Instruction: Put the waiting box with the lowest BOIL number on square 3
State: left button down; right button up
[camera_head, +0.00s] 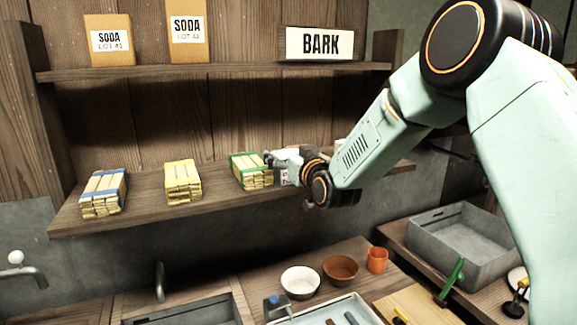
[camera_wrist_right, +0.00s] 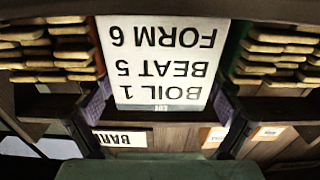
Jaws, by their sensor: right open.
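A white box (camera_wrist_right: 160,62) fills the middle of the right wrist view. Its face shows upside down and reads BOIL 1, BEAT 5, FORM 6. In the head view a small white part beside my right gripper (camera_head: 278,166) looks like this box, mostly hidden by the gripper. The right gripper is open, with a finger on each side of the box's face in the wrist view (camera_wrist_right: 160,108). I cannot tell whether the fingers touch it. No numbered square can be made out. My left gripper is not in view.
The lower shelf (camera_head: 150,212) holds bundles with a blue band (camera_head: 104,193), a yellow band (camera_head: 183,181) and a green band (camera_head: 251,171), the last close beside my right gripper. Bowls (camera_head: 300,282) and a grey tub (camera_head: 468,245) are below.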

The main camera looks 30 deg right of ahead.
aim_at(288, 153)
jog(key=shift+w+f, duration=0.15)
jog(key=shift+w, duration=0.05)
jog(key=shift+c, duration=1.1)
jog(key=shift+s+a+r, duration=0.1)
jog(key=shift+s+r, duration=0.2)
jog(key=shift+s, duration=0.2)
jog(key=c, duration=0.6)
jog(key=shift+w+f, duration=0.2)
jog(key=shift+w, duration=0.1)
jog(key=c, duration=0.5)
jog(key=shift+c, duration=0.9)
notch_tip(288, 153, up, 9)
jog(key=shift+s+r+b, duration=0.1)
jog(key=shift+b, duration=0.35)
jog(key=shift+r, duration=0.5)
jog(key=shift+s+f, duration=0.1)
jog(key=shift+f, duration=0.05)
